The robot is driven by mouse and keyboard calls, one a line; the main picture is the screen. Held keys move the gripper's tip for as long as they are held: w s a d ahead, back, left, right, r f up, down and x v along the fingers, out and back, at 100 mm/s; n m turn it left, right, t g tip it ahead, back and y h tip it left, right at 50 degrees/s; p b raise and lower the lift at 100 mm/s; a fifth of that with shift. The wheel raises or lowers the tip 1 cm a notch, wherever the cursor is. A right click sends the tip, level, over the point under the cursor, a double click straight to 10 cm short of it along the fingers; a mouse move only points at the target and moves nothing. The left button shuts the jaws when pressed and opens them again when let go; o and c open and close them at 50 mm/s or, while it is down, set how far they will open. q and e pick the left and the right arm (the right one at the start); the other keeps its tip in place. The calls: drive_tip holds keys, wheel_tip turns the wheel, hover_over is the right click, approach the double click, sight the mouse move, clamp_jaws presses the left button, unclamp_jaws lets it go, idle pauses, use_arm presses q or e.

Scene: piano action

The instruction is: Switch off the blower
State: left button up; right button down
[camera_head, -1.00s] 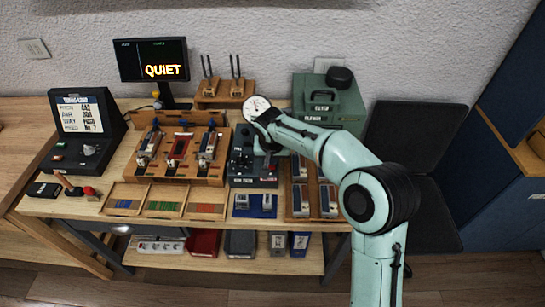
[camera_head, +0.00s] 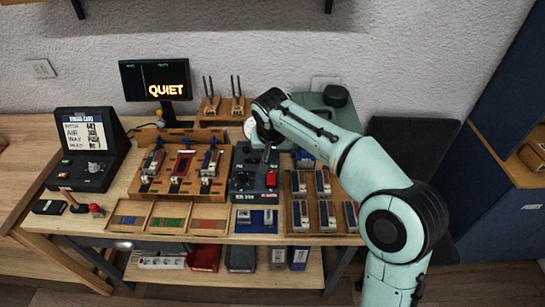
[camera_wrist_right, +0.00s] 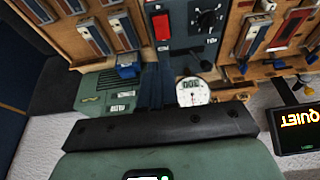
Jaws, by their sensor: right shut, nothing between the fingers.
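The dark control box (camera_head: 243,188) stands mid-table, with a red rocker switch (camera_head: 271,179) and a dial. In the right wrist view the red switch (camera_wrist_right: 162,27) and the black dial (camera_wrist_right: 208,20) show upside down. I cannot tell which way the rocker is tipped. A green case (camera_head: 345,113) stands behind, partly hidden by my arm; it also shows in the wrist view (camera_wrist_right: 108,92). My right gripper (camera_head: 267,152) is shut and empty, pointing down just behind the switch, apart from it. Its shut fingers (camera_wrist_right: 156,84) show in the wrist view. My left gripper is out of view.
A round white gauge (camera_wrist_right: 193,92) stands close beside my right fingers. Wooden trays with key parts (camera_head: 180,170) lie left and right of the control box. A monitor (camera_head: 155,80) reading "QUIET" and a card display (camera_head: 86,135) stand further left.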

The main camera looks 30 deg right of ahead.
drive_tip(key=shift+d, duration=0.1)
drive_tip(key=shift+w+d+r, duration=0.15)
drive_tip(key=shift+w, duration=0.65)
approach(271, 174)
drive_tip(key=x, duration=0.5)
drive_tip(key=shift+d, duration=0.2)
drive_tip(key=shift+x, duration=0.75)
